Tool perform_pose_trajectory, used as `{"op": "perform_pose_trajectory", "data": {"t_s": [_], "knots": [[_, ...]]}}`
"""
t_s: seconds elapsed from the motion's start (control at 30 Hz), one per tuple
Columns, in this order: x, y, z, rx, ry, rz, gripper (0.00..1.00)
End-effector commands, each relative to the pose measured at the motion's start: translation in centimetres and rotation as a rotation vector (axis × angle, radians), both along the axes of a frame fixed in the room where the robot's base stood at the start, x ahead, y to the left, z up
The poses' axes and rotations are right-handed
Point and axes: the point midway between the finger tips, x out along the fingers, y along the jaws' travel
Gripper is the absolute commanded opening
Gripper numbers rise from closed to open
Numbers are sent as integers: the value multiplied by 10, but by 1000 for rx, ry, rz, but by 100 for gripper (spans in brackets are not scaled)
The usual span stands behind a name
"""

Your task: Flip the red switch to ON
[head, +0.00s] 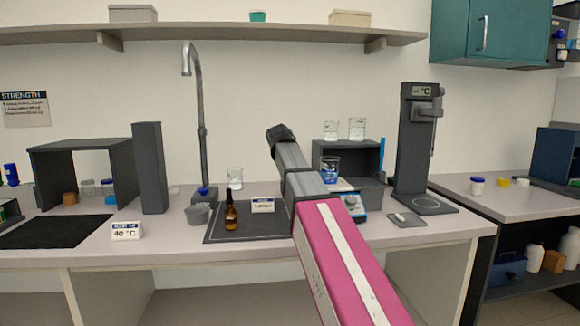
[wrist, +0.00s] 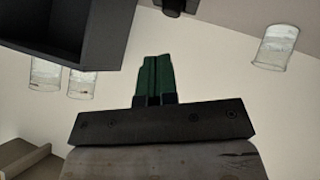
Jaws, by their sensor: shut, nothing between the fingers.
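I cannot make out a red switch in either view. In the head view, my arm crosses the middle of the bench and covers part of a blue-fronted device (head: 361,203) with a round knob. A beaker of blue liquid (head: 330,170) shows right beside my arm, above that device. In the wrist view, my gripper (wrist: 154,60) has its dark green fingers together with nothing between them. The fingers point at bare pale wall or surface and touch nothing that I can see. In the head view, the fingertips cannot be made out.
Two clear beakers (head: 357,128) stand on a dark shelf box (head: 318,153); they appear inverted in the wrist view (wrist: 82,83). A brown bottle (head: 230,213) stands on a dark mat (head: 214,234). A tall instrument (head: 405,150) stands right, a faucet (head: 201,130) left.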

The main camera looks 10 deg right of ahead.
Motion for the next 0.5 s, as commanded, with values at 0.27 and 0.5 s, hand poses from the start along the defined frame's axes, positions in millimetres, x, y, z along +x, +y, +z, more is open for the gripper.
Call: {"op": "perform_pose_trajectory", "data": {"t_s": [0.27, 0.5], "knots": [[39, -15, -33, 0, 1, 0, 0], [56, -28, -65, 0, 1, 0, 0]]}}
